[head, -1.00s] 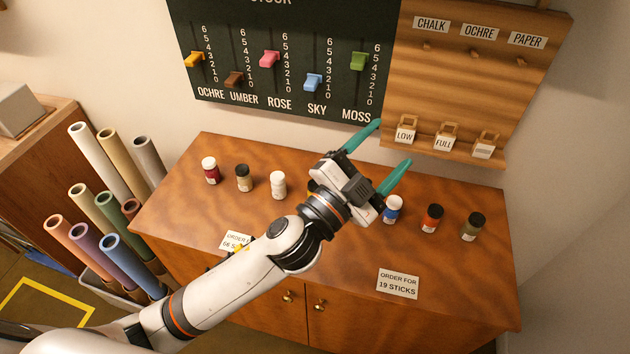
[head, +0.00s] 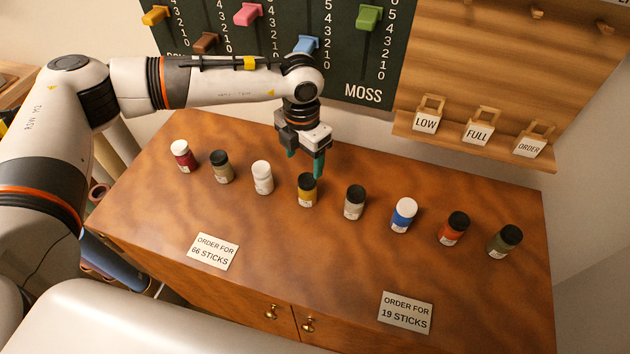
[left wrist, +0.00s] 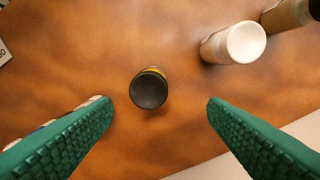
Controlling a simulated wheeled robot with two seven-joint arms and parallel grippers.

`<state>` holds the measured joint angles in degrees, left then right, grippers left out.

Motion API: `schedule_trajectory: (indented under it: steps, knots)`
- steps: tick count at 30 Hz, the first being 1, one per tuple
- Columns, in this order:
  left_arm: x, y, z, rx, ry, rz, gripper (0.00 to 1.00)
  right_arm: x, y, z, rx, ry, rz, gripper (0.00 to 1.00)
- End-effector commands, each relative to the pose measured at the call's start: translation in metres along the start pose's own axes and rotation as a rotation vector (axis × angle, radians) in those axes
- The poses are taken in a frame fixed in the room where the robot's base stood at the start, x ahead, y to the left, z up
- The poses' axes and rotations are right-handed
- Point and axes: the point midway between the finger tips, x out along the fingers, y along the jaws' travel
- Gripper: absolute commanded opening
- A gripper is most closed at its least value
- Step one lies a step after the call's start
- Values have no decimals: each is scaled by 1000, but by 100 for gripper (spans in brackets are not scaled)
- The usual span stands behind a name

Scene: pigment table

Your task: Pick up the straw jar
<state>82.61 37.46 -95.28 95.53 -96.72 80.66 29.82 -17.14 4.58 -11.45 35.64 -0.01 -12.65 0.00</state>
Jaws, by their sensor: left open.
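The straw jar appears to be the yellow jar with a black lid (head: 307,190); its label is too small to read. It stands upright near the middle of the row on the wooden cabinet top. My left gripper (head: 305,164) hangs above and just behind it, fingers pointing down, open and empty. In the left wrist view the jar's black lid (left wrist: 149,89) shows between the two teal fingers (left wrist: 160,108), apart from both, with a sliver of yellow at its edge. My right gripper is not in view.
A white jar (head: 262,178) stands left of the yellow one and a grey-beige jar (head: 354,203) right of it. Several other jars continue the row. Two order cards (head: 213,251) (head: 406,312) lie in front. A slider board (head: 350,60) and peg shelf (head: 470,139) stand behind.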

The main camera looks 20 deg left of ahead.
Motion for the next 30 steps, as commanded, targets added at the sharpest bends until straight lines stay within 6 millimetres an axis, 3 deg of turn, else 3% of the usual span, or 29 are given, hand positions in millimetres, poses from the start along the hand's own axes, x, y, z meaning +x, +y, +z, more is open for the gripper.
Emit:
schedule_trajectory:
  steps: [12,19,23,30]
  knots:
    - [58,-1,0,-1,-4,-5,68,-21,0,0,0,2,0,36]
    - [75,2,-2,2,-5,-5,68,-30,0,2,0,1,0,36]
    - [94,6,-5,2,-6,-5,68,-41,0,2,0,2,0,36]
    - [118,6,-5,0,-3,-4,68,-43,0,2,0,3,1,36]
